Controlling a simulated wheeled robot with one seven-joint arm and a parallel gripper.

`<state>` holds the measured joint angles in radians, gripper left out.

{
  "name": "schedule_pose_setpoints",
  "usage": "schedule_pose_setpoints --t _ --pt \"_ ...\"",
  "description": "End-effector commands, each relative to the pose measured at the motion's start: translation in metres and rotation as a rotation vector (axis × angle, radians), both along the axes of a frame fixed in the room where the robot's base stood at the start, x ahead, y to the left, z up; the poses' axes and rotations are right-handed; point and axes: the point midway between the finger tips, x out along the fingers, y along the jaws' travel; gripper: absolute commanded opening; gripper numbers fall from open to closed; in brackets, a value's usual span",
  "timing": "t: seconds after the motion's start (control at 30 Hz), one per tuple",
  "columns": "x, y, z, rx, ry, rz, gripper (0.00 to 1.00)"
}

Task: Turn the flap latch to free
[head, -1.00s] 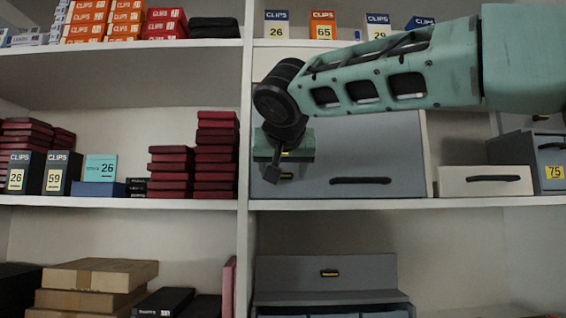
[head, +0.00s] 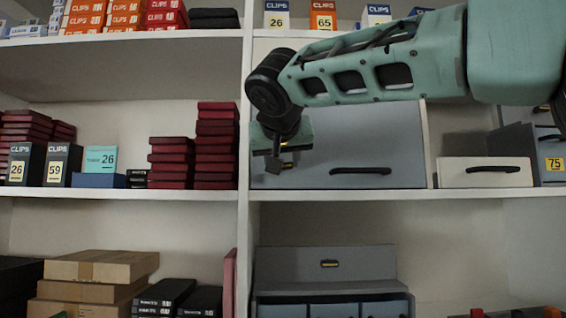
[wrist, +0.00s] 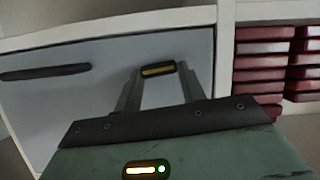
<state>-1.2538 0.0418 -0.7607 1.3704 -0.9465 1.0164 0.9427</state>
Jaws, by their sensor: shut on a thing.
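The flap is a blue-grey front panel (head: 385,130) with a long dark handle (head: 361,171) in the middle shelf bay. It also shows in the wrist view (wrist: 100,102). The flap latch (wrist: 157,69) is a small black piece with a yellow bar, lying roughly parallel to the handle in the wrist view. My gripper (head: 273,166) is at the left part of the flap, and its two fingers (wrist: 158,78) are shut on the latch, one on each side. In the head view my gripper largely hides the latch.
Stacks of dark red boxes (head: 215,145) stand left of the shelf upright (head: 244,220). A cream drawer (head: 485,173) stands to the right of the flap. A grey unit (head: 325,262) with a similar yellow mark stands on the shelf below.

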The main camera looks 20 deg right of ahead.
Motion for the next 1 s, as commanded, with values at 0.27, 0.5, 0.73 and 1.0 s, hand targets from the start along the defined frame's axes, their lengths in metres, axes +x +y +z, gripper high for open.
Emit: schedule_pose_setpoints --t 0.27,0.5,0.73,1.0 --pt "0.002 0.003 -0.003 -0.227 0.071 -0.003 0.17" --pt "0.003 0.006 -0.005 -0.443 0.141 -0.001 0.17" --pt "0.003 0.009 -0.007 -0.651 0.208 0.000 0.17" --pt "0.004 0.011 -0.010 -0.896 0.288 0.001 0.17"
